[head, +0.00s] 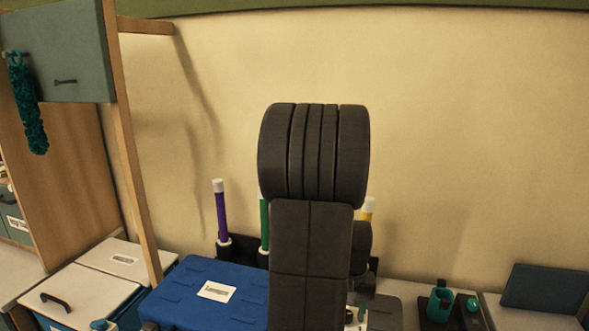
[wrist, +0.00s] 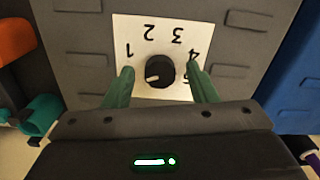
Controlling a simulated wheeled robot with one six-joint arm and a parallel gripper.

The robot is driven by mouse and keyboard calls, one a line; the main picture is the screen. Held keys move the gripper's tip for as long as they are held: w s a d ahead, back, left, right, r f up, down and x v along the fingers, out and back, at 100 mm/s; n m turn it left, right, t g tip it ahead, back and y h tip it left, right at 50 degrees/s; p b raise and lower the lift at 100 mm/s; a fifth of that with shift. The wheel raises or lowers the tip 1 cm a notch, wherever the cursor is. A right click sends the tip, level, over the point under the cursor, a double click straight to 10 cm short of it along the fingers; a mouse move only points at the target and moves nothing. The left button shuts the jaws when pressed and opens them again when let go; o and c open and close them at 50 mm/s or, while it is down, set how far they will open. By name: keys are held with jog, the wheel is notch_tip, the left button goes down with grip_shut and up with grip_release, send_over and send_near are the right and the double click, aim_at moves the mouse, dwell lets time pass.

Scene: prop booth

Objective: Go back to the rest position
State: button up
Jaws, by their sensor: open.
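My gripper (wrist: 161,67) shows in the wrist view with its two green fingers apart. A round black knob (wrist: 162,70) with a white mark lies between the fingertips in the picture, and I see no finger pressed on it. The knob sits on a white card (wrist: 150,34) with the numbers 1 to 4 readable and another partly covered by a finger. The card is on a dark grey panel (wrist: 235,25). In the head view my own arm stands in the middle and hides most of the panel; my gripper cannot be made out there.
A blue case (head: 190,285) lies left of my arm. Purple (head: 221,212) and green (head: 264,225) tubes stand behind it. A black device with a teal part (head: 440,303) and a dark tilted panel (head: 545,288) are at right. A wooden post (head: 135,160) and grey cabinet (head: 60,60) stand left.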

jog(key=shift+m, duration=0.8)
notch_tip(320, 180, up, 13)
